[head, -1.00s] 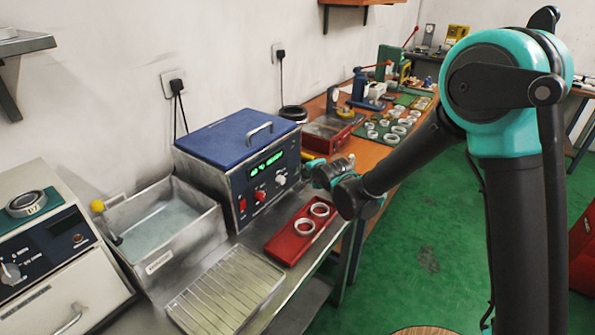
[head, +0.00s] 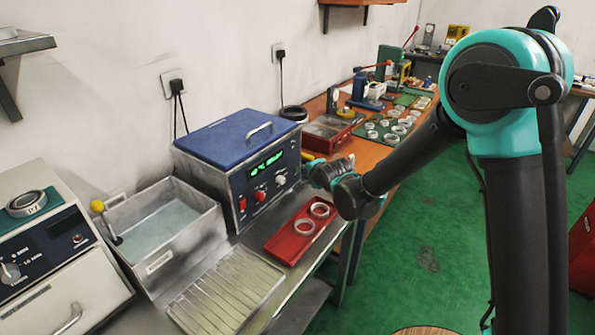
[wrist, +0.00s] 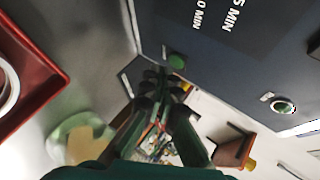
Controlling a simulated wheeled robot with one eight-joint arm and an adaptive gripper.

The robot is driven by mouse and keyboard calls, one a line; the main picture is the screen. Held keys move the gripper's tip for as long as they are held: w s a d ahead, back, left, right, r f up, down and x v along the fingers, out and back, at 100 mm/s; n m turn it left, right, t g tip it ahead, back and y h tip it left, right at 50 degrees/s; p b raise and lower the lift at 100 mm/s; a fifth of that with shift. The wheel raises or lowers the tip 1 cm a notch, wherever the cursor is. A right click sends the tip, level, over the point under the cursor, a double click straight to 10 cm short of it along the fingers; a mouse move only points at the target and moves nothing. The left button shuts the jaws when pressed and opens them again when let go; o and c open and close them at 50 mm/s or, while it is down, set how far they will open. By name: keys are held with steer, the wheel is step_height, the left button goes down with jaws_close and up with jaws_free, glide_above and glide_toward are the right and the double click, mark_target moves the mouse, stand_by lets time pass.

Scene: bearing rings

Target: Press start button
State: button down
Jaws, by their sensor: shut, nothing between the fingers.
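The blue-lidded machine (head: 238,135) has a dark front panel with a lit green display, a red switch and knobs. My gripper (head: 309,168) is at the right end of that panel in the head view. In the wrist view its closed fingers (wrist: 165,82) point at the panel (wrist: 220,60). A round green button (wrist: 176,61) sits on the panel just beyond the fingertips. I cannot tell whether they touch it. Another small round control (wrist: 283,107) is further right.
A red tray (head: 274,247) with two metal rings lies in front of the machine; its edge shows in the wrist view (wrist: 50,75). A metal basin (head: 207,235) and a wire rack (head: 222,290) are to the left. A bench with rings stands behind.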

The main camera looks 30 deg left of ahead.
steer(key=shift+a, duration=0.2)
steer(key=shift+a, duration=0.25)
steer(key=shift+a, duration=0.15)
stand_by(0.7)
steer(key=shift+d, duration=0.6)
steer(key=shift+s+d, duration=0.15)
steer(key=shift+d, duration=1.35)
steer(key=shift+s+d, duration=0.15)
steer(key=shift+d, duration=1.35)
